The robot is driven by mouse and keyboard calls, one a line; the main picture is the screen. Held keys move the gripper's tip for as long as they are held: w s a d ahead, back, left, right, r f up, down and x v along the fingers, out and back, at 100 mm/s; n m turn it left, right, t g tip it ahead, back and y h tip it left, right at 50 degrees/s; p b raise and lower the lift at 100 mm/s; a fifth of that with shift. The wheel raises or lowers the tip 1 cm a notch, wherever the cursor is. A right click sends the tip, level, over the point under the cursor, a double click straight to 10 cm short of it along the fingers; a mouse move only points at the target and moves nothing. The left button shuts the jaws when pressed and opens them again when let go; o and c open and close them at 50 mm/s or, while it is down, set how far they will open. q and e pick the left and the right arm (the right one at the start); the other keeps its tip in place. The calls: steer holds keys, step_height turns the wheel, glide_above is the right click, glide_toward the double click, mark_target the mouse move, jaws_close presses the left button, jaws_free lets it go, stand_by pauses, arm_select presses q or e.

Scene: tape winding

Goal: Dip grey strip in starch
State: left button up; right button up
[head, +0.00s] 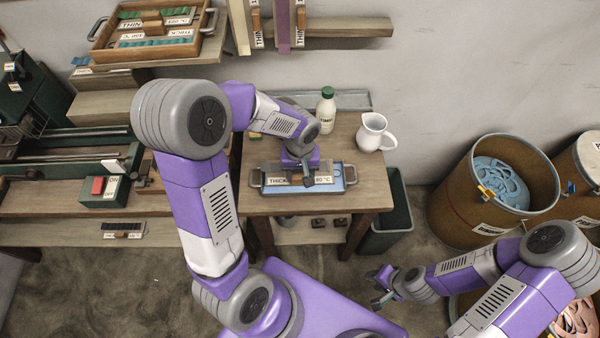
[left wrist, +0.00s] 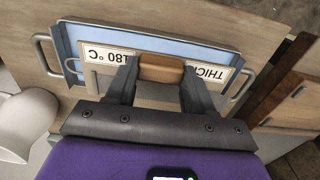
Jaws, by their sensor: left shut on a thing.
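A shallow metal tray (head: 347,170) with blue inside and a handle at each end stands on the wooden table. It also shows in the left wrist view (left wrist: 160,41). My left gripper (head: 305,178) is over the tray, with its fingers on both sides of a tan wooden grip (left wrist: 161,68). A white label (left wrist: 105,55) reading "THICK" and "180 °C" runs along the piece under the grip. The piece lies within the tray's outline; I cannot tell how deep it sits. My right gripper (head: 379,286) is empty, low at the right, its fingers apart.
A white bottle (head: 326,110) with a green cap and a white jug (head: 374,133) stand behind the tray. A dark bin (head: 386,215) is right of the table. Large round drums (head: 455,195) stand at the right. A machine with rails (head: 70,150) is at the left.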

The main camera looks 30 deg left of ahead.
arm_select(q)
steer(key=shift+r+p, duration=0.95)
steer(key=shift+r, duration=0.4)
stand_by(0.8)
steer(key=shift+r+p, duration=2)
steer(key=shift+r, duration=0.55)
